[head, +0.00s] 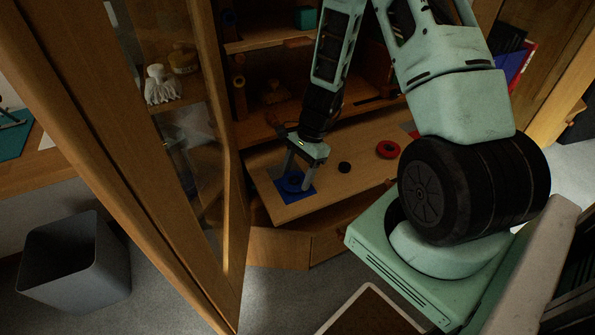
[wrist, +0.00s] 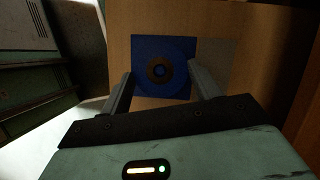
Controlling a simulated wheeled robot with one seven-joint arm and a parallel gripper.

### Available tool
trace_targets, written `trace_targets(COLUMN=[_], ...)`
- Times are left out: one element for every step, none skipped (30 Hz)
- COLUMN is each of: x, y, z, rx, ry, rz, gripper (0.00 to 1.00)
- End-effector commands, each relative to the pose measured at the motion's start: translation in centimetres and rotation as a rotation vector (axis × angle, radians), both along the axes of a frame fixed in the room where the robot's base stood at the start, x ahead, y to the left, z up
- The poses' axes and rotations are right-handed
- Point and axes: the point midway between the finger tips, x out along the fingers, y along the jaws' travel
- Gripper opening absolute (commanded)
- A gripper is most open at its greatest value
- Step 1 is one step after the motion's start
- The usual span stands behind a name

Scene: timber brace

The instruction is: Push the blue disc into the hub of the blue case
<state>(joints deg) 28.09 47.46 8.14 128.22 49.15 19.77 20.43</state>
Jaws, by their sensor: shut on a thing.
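The blue case (head: 286,212) is a flat dark blue square lying on the wooden desk top. In the wrist view the case (wrist: 138,42) shows its corners around the disc. The blue disc (head: 291,181) is round and lies over the case, between my fingers. My gripper (head: 297,182) points down and is shut on the disc's rim, one finger on each side (wrist: 161,70). I cannot tell whether a gap remains between disc and case.
A glass-panelled cabinet door (head: 206,150) stands open at the left. Shelves rise behind the desk. A grey bin (head: 72,268) stands on the floor.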

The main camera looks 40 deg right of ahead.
Motion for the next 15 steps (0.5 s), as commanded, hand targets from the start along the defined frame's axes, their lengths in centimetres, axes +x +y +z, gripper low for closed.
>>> trace_targets(x=[0.00, 0.00, 0.00, -0.01, -0.01, -0.01, -0.01, 0.00, 0.00, 0.00, 0.00, 0.00, 0.00, -0.01, -0.01], y=[0.00, 0.00, 0.00, 0.00, -0.01, 0.00, 0.00, 0.00, -0.01, 0.00, 0.00, 0.00, -0.01, 0.00, 0.00], z=[0.00, 0.00, 0.01, 0.03, 0.04, 0.06, 0.05, 0.02, -0.04, -0.08, -0.12, -0.21, -0.27, -0.35, -0.44], rx=[0.000, 0.000, 0.000, 0.000, 0.000, 0.000, 0.000, 0.000, 0.000, 0.000, 0.000, 0.000, 0.000, 0.000, 0.000], ry=[0.000, 0.000, 0.000, 0.000, 0.000, 0.000, 0.000, 0.000, 0.000, 0.000, 0.000, 0.000, 0.000, 0.000, 0.000], rz=[0.000, 0.000, 0.000, 0.000, 0.000, 0.000, 0.000, 0.000, 0.000, 0.000, 0.000, 0.000, 0.000, 0.000, 0.000], gripper=[0.41, 0.41, 0.41, 0.41, 0.41, 0.41, 0.41, 0.41, 0.41, 0.41, 0.41, 0.41, 0.41, 0.41, 0.41])
